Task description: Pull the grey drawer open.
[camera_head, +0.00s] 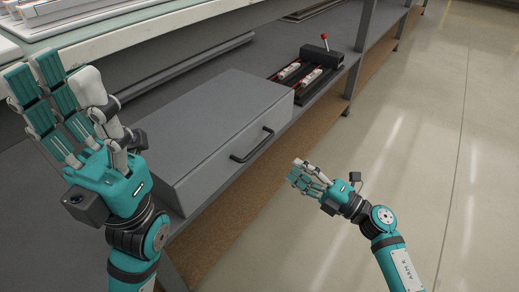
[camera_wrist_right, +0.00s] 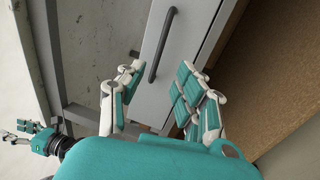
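The grey drawer (camera_head: 225,165) is the front of a grey box on the dark shelf, and it looks shut. Its black bar handle (camera_head: 252,145) is on the front face. The handle (camera_wrist_right: 161,45) also shows in the right wrist view, lined up with the gap between my right fingers. My right gripper (camera_head: 297,170) is open and empty in front of the drawer, to the right of the handle and apart from it. The right wrist view shows its fingers (camera_wrist_right: 160,75) spread. My left gripper (camera_head: 62,75) is open and empty, raised at the left, away from the handle.
A black tray (camera_head: 308,76) with small white parts and a red-knobbed lever stands on the shelf behind the drawer box. Metal shelf posts (camera_head: 360,45) stand further back. The floor (camera_head: 440,150) at the right is clear.

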